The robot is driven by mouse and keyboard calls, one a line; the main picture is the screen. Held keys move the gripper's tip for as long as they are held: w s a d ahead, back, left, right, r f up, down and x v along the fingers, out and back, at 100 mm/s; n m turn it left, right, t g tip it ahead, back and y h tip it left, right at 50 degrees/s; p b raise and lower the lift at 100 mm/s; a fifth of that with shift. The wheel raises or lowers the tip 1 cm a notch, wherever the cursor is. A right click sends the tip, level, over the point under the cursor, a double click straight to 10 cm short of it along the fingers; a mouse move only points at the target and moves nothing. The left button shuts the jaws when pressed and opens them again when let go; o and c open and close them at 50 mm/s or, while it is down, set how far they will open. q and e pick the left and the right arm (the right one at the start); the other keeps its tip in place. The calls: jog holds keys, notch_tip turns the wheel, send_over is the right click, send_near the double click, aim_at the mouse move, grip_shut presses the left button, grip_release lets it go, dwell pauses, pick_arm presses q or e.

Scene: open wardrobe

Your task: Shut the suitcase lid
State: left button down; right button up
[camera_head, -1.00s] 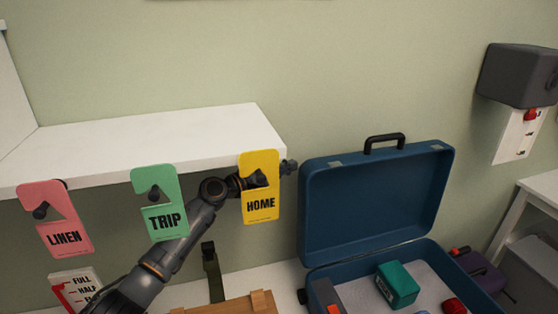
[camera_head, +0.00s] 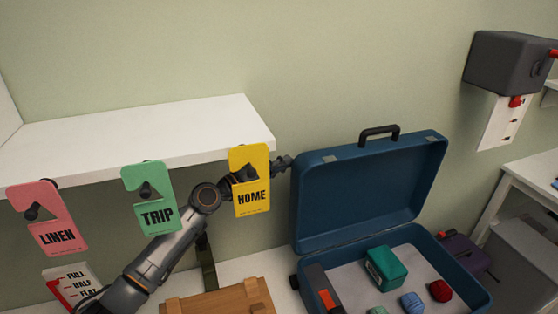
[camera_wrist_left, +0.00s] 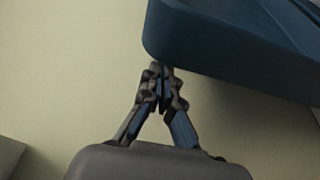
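The blue suitcase stands open, its lid (camera_head: 365,190) raised and leaning back by the wall, with a dark handle (camera_head: 379,136) on its upper edge. Its base (camera_head: 470,284) holds several small items. My left gripper (camera_head: 284,163) is just left of the lid's upper left side, partly hidden behind the yellow HOME tag. In the left wrist view, the gripper (camera_wrist_left: 161,70) has its fingertips together, with nothing visible between them, close by the corner of the blue lid (camera_wrist_left: 215,45). I cannot tell if they touch it. My right gripper is out of view.
A white shelf (camera_head: 130,145) with hanging LINEN (camera_head: 48,240), TRIP (camera_head: 157,218) and HOME (camera_head: 251,210) tags crosses the left side, with my left arm beneath it. A teal box (camera_head: 386,267) lies in the suitcase. A wooden box (camera_head: 215,302) stands left of it.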

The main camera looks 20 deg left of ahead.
pick_arm(q)
jog(key=s+d+f+m+h+b, duration=0.1)
jog(key=s+d+f+m+b, duration=0.2)
jog(key=s+d, duration=0.45)
jog(key=s+d+f+m+h+b, duration=0.2)
jog(key=s+d+m, duration=0.35)
jog(key=s, duration=0.55)
jog(key=s+d+f+m+b, duration=0.2)
jog(key=s+f+b, duration=0.3)
jog(key=f, duration=0.3)
jog(key=s+d+f+m+h+b, duration=0.1)
jog(key=s+d+f+m+b, duration=0.1)
jog(key=s+d+f+b, duration=0.3)
notch_tip(320, 180, down, 4)
jog(key=shift+s+d+r+h, duration=0.2)
jog(key=shift+s+h, duration=0.1)
jog(key=shift+s, duration=0.65)
jog(key=shift+m, duration=0.25)
